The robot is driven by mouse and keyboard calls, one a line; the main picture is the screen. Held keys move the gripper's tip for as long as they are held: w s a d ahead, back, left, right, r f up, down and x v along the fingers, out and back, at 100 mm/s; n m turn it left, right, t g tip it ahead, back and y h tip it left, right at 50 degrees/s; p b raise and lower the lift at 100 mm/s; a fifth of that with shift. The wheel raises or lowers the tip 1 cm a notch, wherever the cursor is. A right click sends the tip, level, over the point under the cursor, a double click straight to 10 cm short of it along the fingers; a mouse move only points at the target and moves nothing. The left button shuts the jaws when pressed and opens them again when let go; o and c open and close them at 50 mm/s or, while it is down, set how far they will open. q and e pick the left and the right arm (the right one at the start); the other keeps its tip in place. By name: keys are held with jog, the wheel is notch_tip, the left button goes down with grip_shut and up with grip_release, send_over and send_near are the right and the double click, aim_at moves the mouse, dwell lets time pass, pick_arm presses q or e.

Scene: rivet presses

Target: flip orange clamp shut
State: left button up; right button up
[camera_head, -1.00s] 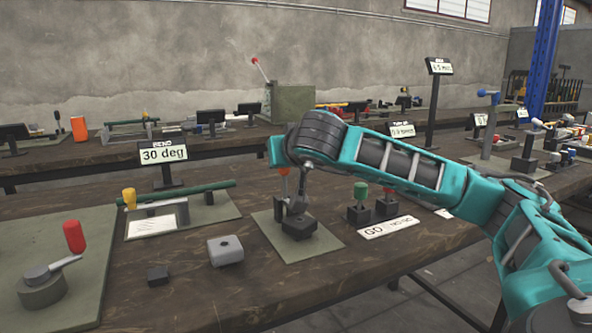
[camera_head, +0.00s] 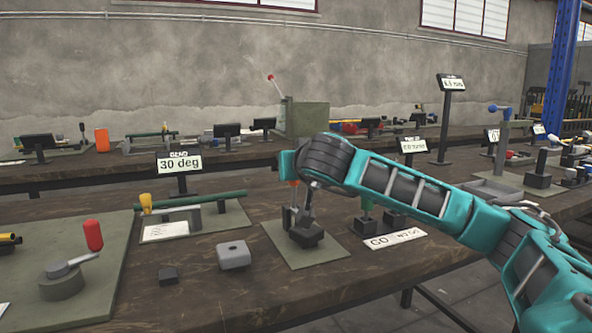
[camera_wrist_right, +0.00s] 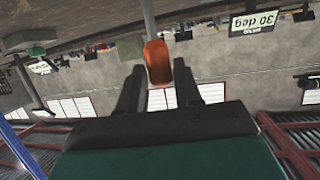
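The orange clamp (camera_head: 307,237) is a small dark toggle clamp on a grey-green plate, with an orange-tipped lever standing up. In the head view my right wrist hides most of the grip, and the lever rises from the base, roughly upright. My left gripper is not in view.
A green-capped gauge (camera_head: 367,206) with a GO label (camera_head: 395,239) stands just right of the clamp. A red-handled lever fixture (camera_head: 93,235) and a 30 deg sign (camera_head: 180,163) are farther left.

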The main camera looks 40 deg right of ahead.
jog(key=o, duration=0.3)
pick_arm(q)
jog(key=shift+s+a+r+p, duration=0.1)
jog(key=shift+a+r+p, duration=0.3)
jog(key=shift+p, duration=0.6)
pick_arm(e)
jog(key=v, duration=1.3)
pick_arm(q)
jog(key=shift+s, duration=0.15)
